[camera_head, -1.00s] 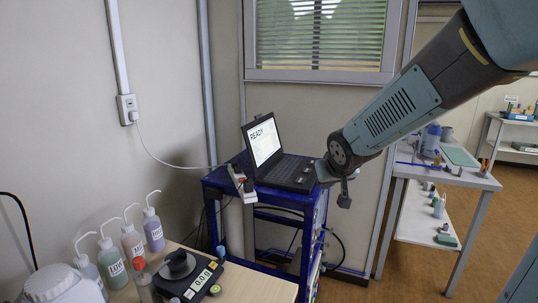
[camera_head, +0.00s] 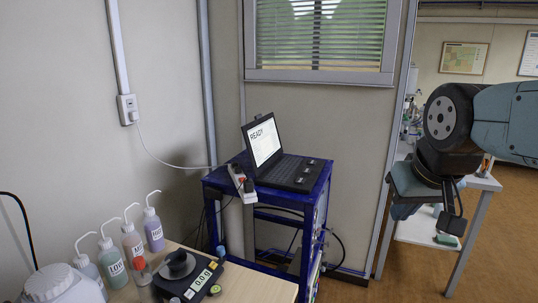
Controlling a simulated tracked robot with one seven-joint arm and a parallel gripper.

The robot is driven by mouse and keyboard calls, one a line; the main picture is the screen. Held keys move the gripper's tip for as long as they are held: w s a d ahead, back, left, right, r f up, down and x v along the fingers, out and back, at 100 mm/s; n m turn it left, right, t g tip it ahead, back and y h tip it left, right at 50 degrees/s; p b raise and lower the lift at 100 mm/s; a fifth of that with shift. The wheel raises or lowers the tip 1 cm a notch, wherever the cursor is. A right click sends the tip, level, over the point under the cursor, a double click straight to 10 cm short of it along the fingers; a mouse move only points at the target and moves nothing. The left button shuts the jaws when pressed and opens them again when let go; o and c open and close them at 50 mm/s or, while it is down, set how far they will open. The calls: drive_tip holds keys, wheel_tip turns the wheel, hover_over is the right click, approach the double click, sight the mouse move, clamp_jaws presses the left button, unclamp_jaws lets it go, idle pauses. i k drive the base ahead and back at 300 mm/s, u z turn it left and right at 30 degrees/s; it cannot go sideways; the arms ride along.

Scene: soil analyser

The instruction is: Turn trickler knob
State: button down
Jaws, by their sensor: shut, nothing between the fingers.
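A black scale (camera_head: 190,285) with a lit display reading about 0.0 stands on the wooden table at the lower left. A dark round pan or dish (camera_head: 178,265) sits on it. A small blue knob-like part (camera_head: 221,252) shows at its back right, and a small round part (camera_head: 215,290) at its right edge. I cannot tell for certain which part is the trickler knob. My gripper (camera_head: 452,222) hangs at the right, shut and empty, in front of the far bench and well away from the scale.
Several wash bottles (camera_head: 154,231) and a white container (camera_head: 58,285) stand left of the scale. A laptop (camera_head: 278,160) showing READY and a power strip (camera_head: 240,183) rest on a blue rack (camera_head: 310,200). Open floor (camera_head: 410,270) lies between rack and bench.

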sight(139, 262)
drive_tip(key=z, duration=1.45)
drive_tip(key=i, duration=0.1)
drive_tip(key=u, duration=2.95)
drive_tip(key=k, duration=0.9)
drive_tip(key=u, duration=0.2)
drive_tip(key=i, duration=0.9)
drive_tip(key=z, duration=0.1)
